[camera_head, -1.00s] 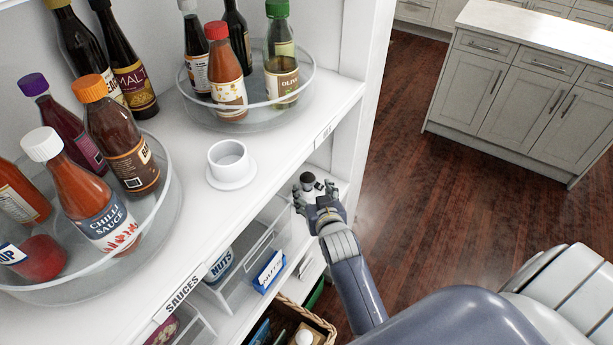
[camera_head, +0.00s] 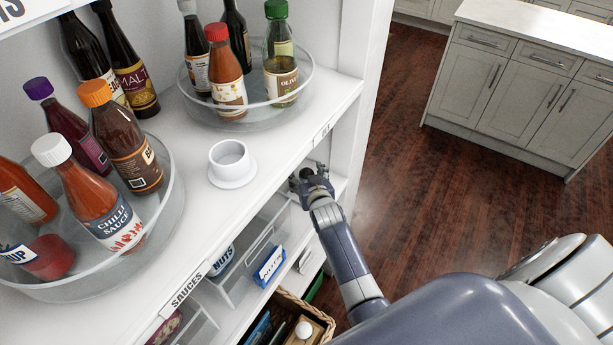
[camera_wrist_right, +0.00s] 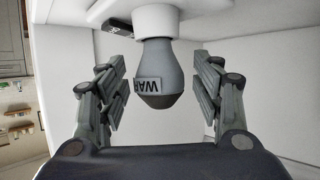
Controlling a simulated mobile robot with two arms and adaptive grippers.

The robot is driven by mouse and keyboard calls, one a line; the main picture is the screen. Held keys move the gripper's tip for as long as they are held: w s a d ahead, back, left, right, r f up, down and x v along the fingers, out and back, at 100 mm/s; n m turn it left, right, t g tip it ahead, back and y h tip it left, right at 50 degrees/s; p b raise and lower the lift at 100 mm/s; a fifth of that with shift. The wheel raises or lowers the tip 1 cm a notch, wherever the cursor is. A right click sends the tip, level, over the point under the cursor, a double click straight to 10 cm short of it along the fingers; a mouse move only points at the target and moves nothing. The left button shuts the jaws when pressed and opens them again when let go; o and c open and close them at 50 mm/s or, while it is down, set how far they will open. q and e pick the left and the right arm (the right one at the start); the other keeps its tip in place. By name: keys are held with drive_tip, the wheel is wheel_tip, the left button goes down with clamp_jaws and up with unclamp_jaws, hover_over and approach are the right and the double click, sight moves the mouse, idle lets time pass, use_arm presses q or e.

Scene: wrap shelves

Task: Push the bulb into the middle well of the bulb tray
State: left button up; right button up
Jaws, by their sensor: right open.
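The bulb (camera_wrist_right: 165,68) is grey with a darker rounded end and a partly visible label, and shows in the right wrist view. Its other end sits at a white collar (camera_wrist_right: 152,18) under a white surface. I cannot tell whether that surface is the bulb tray, and no wells are clear. My right gripper (camera_head: 311,178) reaches into the lower shelf bay in the head view. In the wrist view the right gripper (camera_wrist_right: 160,82) is open, one finger on each side of the bulb, with gaps on both sides. The bulb is hidden in the head view. My left gripper is out of view.
Above, the sauces shelf carries a white flanged cup (camera_head: 230,161) and two clear turntables of bottles, one at left (camera_head: 170,205) and one at back (camera_head: 243,117). A shelf upright (camera_head: 352,125) stands right of my gripper. Clear bins and a basket (camera_head: 318,318) lie below.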

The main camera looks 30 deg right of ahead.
drive_tip(key=c, duration=1)
drive_tip(key=shift+c, duration=0.2)
drive_tip(key=shift+r, duration=0.15)
